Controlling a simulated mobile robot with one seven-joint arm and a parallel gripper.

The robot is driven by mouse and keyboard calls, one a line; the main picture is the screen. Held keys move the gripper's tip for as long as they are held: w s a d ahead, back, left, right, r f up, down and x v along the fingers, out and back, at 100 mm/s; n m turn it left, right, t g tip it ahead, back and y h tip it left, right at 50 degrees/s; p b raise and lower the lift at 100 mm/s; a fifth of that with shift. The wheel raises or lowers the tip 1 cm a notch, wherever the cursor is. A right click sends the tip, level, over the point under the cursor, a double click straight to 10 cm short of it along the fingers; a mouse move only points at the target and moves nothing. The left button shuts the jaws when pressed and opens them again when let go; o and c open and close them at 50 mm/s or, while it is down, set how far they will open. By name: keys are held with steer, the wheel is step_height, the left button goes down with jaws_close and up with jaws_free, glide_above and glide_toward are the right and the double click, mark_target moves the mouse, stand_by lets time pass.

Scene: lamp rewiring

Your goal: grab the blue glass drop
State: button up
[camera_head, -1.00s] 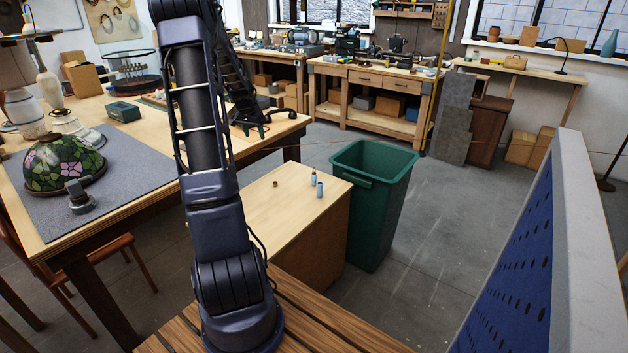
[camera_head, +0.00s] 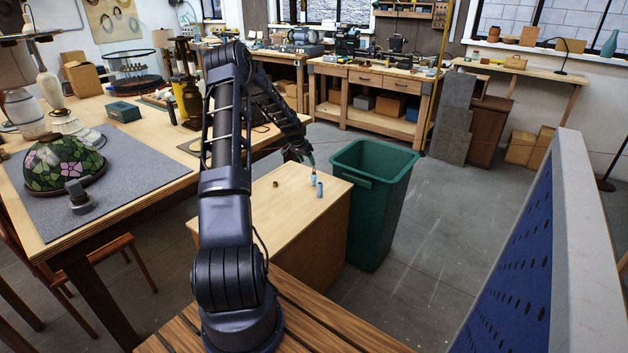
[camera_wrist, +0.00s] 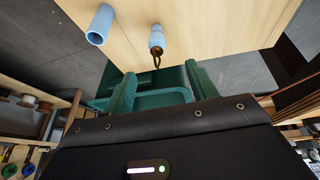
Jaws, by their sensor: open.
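The blue glass drop (camera_head: 313,180) stands on the light wooden cabinet top (camera_head: 260,215), near its right edge. In the wrist view, the drop (camera_wrist: 156,38) is pale blue with a brass hook that points toward my gripper. My gripper (camera_head: 302,157) is just above and behind the drop in the head view. Its green fingers (camera_wrist: 162,88) are spread in the wrist view, with nothing between them. The drop lies ahead of the gap between the fingers, apart from both.
A plain blue tube (camera_head: 320,189) stands close beside the drop; the wrist view shows its hollow end (camera_wrist: 97,37). A small brown piece (camera_head: 276,184) lies on the cabinet top. A green bin (camera_head: 370,200) stands against the cabinet's right side. The floor farther right is clear.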

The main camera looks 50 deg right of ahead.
mark_target(314, 173)
steer(key=x, duration=0.4)
steer(key=shift+s+d+f, duration=0.1)
steer(key=shift+f, duration=0.25)
steer(key=x, duration=0.5)
steer(key=shift+s+d+r, duration=0.1)
steer(key=shift+s, duration=0.15)
steer(key=c, duration=1.1)
